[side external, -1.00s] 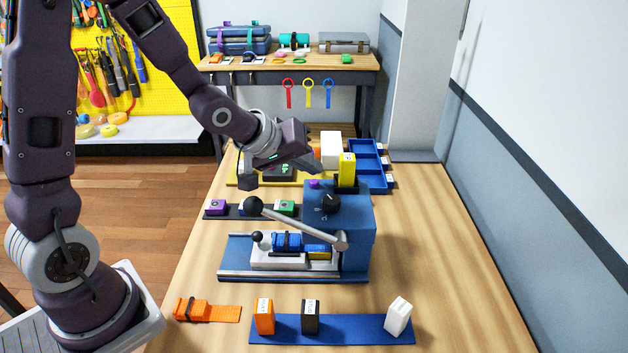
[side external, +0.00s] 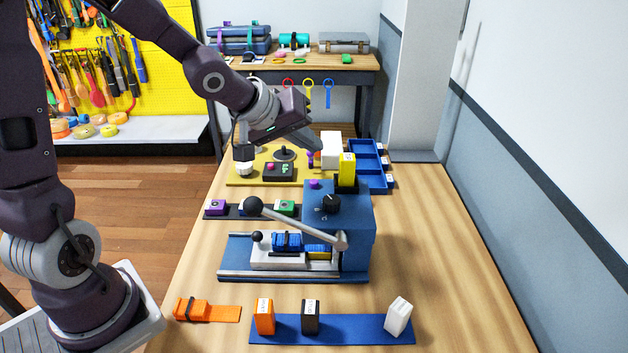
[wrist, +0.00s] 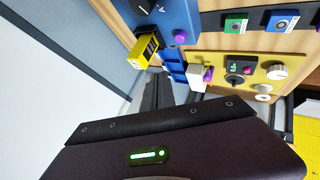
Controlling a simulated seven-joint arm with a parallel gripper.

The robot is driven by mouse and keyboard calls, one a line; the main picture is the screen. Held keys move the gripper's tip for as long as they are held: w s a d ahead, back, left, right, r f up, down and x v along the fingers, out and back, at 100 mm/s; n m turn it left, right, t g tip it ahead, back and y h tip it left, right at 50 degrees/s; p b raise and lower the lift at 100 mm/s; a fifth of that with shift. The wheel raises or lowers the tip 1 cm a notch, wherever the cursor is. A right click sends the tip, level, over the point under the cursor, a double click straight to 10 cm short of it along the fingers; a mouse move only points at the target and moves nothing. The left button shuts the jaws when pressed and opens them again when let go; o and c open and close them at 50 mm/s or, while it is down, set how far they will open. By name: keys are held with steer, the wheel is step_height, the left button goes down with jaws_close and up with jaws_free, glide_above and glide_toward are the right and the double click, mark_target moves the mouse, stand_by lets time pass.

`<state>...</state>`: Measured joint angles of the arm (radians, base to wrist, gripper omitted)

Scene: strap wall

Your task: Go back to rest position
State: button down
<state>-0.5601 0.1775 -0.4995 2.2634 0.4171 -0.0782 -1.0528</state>
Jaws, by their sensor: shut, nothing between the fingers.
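My gripper (side external: 318,143) is in the air over the far part of the wooden table, beside the white block and above the yellow panel. Its fingers are shut with nothing between them. In the wrist view my gripper's fingers (wrist: 158,92) show as a dark narrow shape, near the white block and blue tray. My gripper is apart from the blue press (side external: 340,215), which stands nearer the camera with its ball-ended lever lying across it.
A yellow box (side external: 347,168) stands on the press. The white block (side external: 331,148) and blue tray (side external: 370,165) are behind it. The yellow panel (side external: 240,180) carries a small joystick box. Small blocks stand on a blue mat (side external: 350,328) in front. The table's right side is clear.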

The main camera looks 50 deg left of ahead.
stand_by(0.4)
steer(key=s+d+r+m+g, duration=0.1)
steer(key=s+m, duration=0.3)
steer(key=s, duration=0.9)
steer(key=s+d+r+m+g, duration=0.1)
steer(key=s+r+m, duration=0.3)
steer(key=s, duration=1)
steer(key=shift+d+g, duration=0.2)
steer(key=shift+g, duration=0.6)
